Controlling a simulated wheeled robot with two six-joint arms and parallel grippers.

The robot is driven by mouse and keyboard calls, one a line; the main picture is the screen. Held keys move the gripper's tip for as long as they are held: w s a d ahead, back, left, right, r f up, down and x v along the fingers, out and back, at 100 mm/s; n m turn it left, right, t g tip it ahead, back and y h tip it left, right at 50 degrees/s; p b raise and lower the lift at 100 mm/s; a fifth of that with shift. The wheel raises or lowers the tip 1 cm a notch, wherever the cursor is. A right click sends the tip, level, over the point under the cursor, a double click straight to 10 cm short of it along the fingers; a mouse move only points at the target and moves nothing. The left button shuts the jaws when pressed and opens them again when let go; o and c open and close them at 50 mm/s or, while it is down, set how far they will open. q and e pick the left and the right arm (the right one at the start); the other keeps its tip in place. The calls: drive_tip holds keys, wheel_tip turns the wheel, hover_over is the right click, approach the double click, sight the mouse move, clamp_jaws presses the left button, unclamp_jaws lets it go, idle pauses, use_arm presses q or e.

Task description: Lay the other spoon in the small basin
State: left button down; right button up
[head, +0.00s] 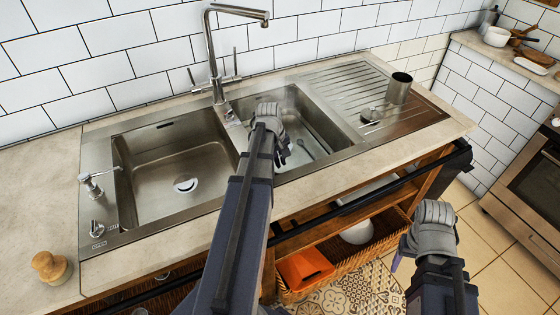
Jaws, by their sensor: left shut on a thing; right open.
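The small basin (325,132) is the right-hand, narrower steel bowl of the sink. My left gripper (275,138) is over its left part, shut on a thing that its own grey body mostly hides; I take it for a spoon. A slim grey spoon-like shape (305,148) shows just right of the gripper, inside the basin. I cannot tell whether it lies on the bottom or is the held one. My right gripper (432,235) is open and empty, out in front of the counter on the right.
The large basin (185,160) is empty to the left. A tall faucet (214,65) stands behind the basins. A soap dispenser (93,183) and wooden-topped brush (50,267) are at left.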

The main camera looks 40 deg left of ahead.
use_arm(q)
wheel_tip(320, 180, down, 5)
drive_tip(key=b, duration=0.4)
drive_tip(key=shift+r, duration=0.1)
drive_tip(key=c, duration=0.9)
unclamp_jaws()
drive_tip(key=shift+s+d, duration=0.1)
drive_tip(key=shift+s, duration=0.05)
drive_tip(key=shift+o, duration=0.2)
